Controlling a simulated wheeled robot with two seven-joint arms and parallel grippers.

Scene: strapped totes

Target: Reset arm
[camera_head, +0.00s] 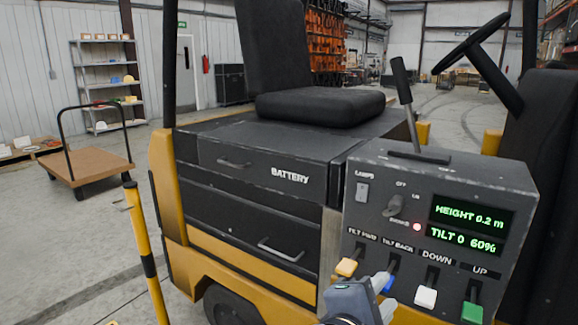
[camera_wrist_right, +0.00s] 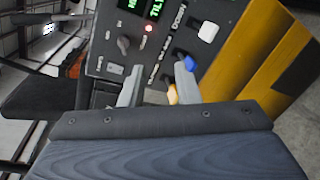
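The forklift's control panel (camera_head: 435,215) fills the lower right of the head view. My right gripper (camera_head: 385,296) is low in front of the panel, close to the blue lever. In the right wrist view its two fingers (camera_wrist_right: 158,82) are spread apart with nothing held. The blue lever (camera_wrist_right: 183,62) shows by one fingertip and the yellow lever (camera_wrist_right: 172,94) shows between the fingers. Contact cannot be told. My left gripper is out of view.
The panel display (camera_head: 468,228) reads height 0.2 m, tilt 0, 60%. A tall lever (camera_head: 405,95) rises from the panel top. The seat (camera_head: 318,106) and battery box (camera_head: 265,165) are behind left. A yellow-black post (camera_head: 146,250) and a cart (camera_head: 95,160) stand left.

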